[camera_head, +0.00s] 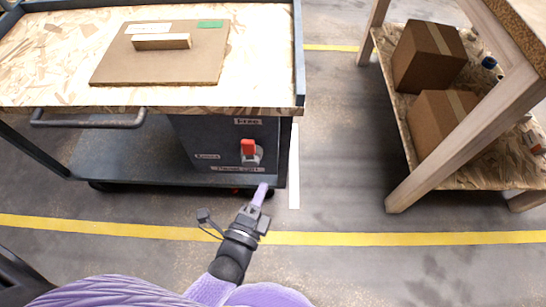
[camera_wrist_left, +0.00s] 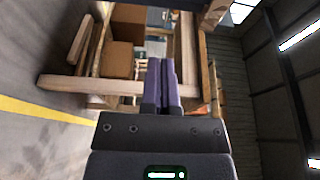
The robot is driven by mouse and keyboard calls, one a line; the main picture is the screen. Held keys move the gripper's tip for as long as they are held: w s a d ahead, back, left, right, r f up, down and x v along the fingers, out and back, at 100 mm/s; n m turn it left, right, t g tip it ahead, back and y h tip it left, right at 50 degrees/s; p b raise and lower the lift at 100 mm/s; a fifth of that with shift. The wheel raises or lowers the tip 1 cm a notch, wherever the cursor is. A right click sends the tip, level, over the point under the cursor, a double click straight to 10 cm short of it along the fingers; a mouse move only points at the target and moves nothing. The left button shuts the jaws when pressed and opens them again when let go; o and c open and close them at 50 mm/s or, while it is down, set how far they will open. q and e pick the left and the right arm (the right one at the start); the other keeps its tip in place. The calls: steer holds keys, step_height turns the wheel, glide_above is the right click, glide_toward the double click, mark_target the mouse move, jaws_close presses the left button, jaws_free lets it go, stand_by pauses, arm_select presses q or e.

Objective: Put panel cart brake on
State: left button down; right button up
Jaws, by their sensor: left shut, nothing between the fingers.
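The panel cart (camera_head: 75,160) stands at the upper left in the head view, with a particle-board top and a dark frame. On its dark end panel is the brake, a red lever (camera_head: 248,147) on a pale round mount, with small labels around it. The lever points up, towards a label at the panel's top. My left gripper (camera_head: 262,190) is just below the lever, near the cart's lower edge, apart from the lever. Its purple fingers (camera_wrist_left: 164,85) are together and empty in the left wrist view. My right gripper is not in view.
A brown panel (camera_head: 160,65) with a handle block lies on the cart top. A cart handle (camera_head: 88,122) sticks out at the front. A wooden table (camera_head: 440,120) with cardboard boxes (camera_head: 428,57) stands at right. Floor between cart and table is clear.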

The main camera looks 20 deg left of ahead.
arm_select(q)
steer(key=b, duration=0.5)
glide_above(258, 156)
steer(key=s+d, duration=0.2)
steer(key=d, duration=0.1)
steer(key=shift+s+f, duration=0.1)
steer(key=shift+f, duration=0.05)
steer(key=shift+s+a, duration=0.1)
steer(key=shift+a, duration=0.35)
steer(key=shift+s+a+r, duration=0.1)
steer(key=shift+a+r, duration=0.1)
steer(key=shift+a, duration=0.15)
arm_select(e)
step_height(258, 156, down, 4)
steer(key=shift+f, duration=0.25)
arm_select(q)
steer(key=shift+s+r, duration=0.1)
steer(key=shift+s, duration=0.1)
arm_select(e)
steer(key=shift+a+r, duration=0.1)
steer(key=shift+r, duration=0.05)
